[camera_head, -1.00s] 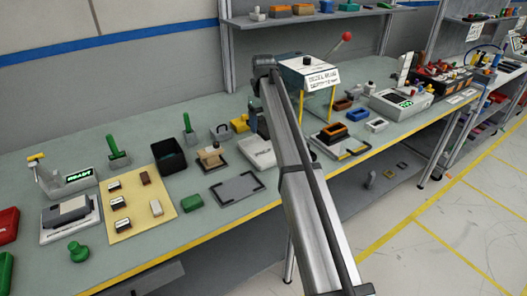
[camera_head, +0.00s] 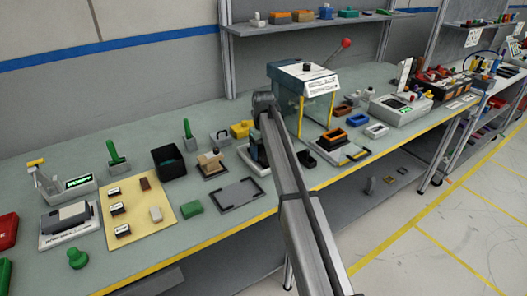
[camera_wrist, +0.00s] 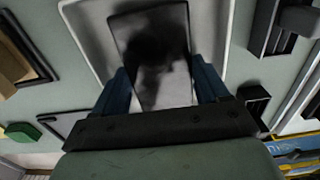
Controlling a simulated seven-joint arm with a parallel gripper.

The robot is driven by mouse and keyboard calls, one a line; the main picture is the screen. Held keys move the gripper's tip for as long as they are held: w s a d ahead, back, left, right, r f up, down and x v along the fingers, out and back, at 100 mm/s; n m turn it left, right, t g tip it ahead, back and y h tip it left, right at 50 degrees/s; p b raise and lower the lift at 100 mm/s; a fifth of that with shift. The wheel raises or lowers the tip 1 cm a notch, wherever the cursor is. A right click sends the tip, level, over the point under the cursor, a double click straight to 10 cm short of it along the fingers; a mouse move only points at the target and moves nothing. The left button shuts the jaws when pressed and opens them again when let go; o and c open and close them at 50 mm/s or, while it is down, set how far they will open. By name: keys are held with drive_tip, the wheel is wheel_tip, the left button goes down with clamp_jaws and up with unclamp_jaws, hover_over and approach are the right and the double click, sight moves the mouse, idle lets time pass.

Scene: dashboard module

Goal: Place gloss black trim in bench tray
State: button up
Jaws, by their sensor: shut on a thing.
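My gripper (camera_wrist: 162,88) is shut on the gloss black trim (camera_wrist: 152,45), a dark, shiny flat plate held between two blue fingers in the wrist view. The white bench tray (camera_wrist: 84,30) lies under and around the trim in that view; I cannot tell whether the trim touches its floor. In the head view the bench tray (camera_head: 243,156) sits on the bench, partly hidden behind my arm. My gripper (camera_head: 257,155) is over it there, and the trim is hard to make out.
A grey framed mat (camera_head: 238,194) and a tan block on a dark base (camera_head: 211,163) are left of the tray. A press with a red-knobbed lever (camera_head: 303,80) stands behind. A black-and-orange fixture (camera_head: 333,138) is to the right. The bench's yellow front edge (camera_head: 232,229) is near.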

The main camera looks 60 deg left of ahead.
sight(264, 154)
drive_tip(key=shift+f, duration=0.1)
drive_tip(key=o, duration=1.3)
wheel_tip(264, 154, up, 12)
drive_tip(key=shift+r, duration=0.15)
drive_tip(key=shift+d, duration=0.1)
